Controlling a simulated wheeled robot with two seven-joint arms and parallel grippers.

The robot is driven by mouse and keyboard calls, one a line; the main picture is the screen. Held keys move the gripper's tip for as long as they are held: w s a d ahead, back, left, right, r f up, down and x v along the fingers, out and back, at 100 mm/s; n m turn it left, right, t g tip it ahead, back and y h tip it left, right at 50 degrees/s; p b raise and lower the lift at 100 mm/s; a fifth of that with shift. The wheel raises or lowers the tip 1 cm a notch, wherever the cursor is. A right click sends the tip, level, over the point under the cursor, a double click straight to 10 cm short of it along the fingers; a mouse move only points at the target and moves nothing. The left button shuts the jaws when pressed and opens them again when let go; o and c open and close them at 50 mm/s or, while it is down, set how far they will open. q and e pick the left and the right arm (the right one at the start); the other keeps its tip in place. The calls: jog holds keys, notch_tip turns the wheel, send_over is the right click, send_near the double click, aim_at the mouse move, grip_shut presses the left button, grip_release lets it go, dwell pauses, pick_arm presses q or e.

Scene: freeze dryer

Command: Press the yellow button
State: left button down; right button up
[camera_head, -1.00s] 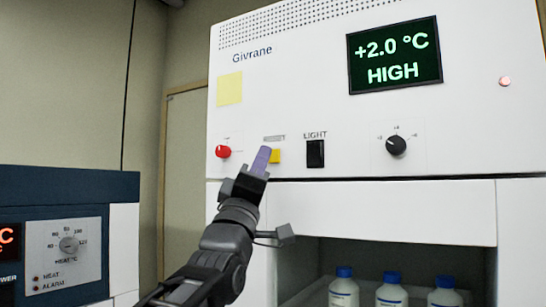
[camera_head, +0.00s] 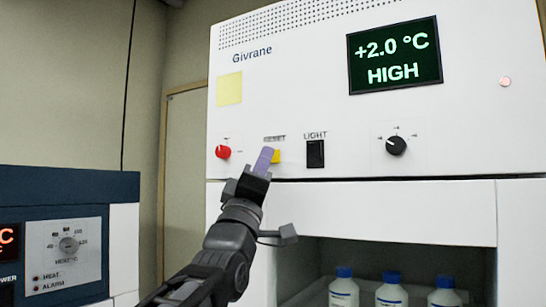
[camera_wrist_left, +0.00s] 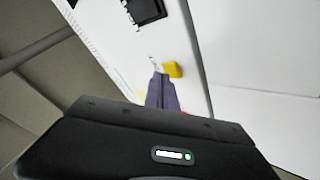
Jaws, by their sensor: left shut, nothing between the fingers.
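The yellow button (camera_head: 276,157) is a small square on the white front panel, under the label RESET and left of the black LIGHT switch. My left gripper (camera_head: 264,158) is shut and empty, its purple fingertips just left of the button and partly covering it in the head view. In the left wrist view the yellow button (camera_wrist_left: 173,69) shows just beyond and right of the shut fingertips (camera_wrist_left: 162,80). I cannot tell whether the tips touch the button or the panel. My right gripper is not in view.
A red knob (camera_head: 222,152) sits left of the button, the LIGHT switch (camera_head: 315,154) and a black dial (camera_head: 396,145) to its right. The display (camera_head: 395,56) reads +2.0 °C HIGH. Below, an open bay holds blue-capped bottles (camera_head: 391,291). A blue-and-white device (camera_head: 70,184) stands at left.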

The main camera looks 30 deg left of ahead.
pick_arm(q)
jog(key=shift+w, duration=0.4)
dwell(0.5)
jog(key=shift+s, duration=0.1)
jog(key=shift+s+f+b, duration=0.15)
jog(key=shift+s+b, duration=0.05)
jog(key=shift+b, duration=0.2)
jog(key=shift+s+b, duration=0.45)
jog(key=shift+s, duration=0.05)
